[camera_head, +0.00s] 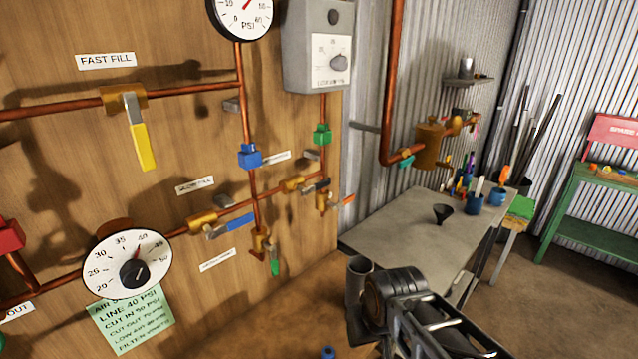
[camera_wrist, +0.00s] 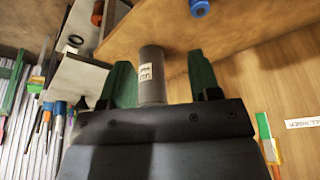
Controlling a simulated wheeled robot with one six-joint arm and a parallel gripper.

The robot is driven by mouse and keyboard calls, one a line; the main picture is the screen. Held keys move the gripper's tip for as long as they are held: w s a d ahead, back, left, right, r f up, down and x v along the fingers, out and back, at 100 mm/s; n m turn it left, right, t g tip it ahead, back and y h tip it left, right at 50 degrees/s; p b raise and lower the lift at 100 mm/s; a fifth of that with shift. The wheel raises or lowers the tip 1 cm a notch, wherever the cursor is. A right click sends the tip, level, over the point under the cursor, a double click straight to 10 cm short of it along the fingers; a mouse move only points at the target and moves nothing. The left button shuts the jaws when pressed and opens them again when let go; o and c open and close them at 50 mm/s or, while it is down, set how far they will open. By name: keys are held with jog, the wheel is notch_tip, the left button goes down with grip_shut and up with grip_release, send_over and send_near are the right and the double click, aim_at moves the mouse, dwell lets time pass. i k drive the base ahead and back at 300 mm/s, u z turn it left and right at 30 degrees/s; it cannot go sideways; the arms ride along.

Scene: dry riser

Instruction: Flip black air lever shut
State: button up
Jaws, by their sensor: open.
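A dark, blackish lever (camera_head: 316,186) shows in the head view beside a brass valve (camera_head: 293,183) on the right part of the wooden board. It is small there, and its exact angle is hard to tell. I cannot make it out for sure in the wrist view. My gripper (camera_wrist: 164,70) is open, its two green fingers apart. A grey cylinder with a white label (camera_wrist: 150,75) shows in the gap between the fingers; I cannot tell its depth. In the head view my arm is at the lower right, below and right of the lever, clearly apart from it.
A yellow lever (camera_head: 142,147), a blue lever (camera_head: 227,227) and a green-tipped lever (camera_head: 274,262) sit on the copper pipes nearby. A dial gauge (camera_head: 127,263) is at the lower left. A grey bench (camera_head: 400,222) with a funnel (camera_head: 443,213) and tool cups stands right of the board.

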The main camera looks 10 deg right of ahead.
aim_at(323, 183)
jog(key=k, duration=0.5)
jog(key=z, duration=0.7)
jog(key=i, duration=0.8)
jog(key=u, duration=2.1)
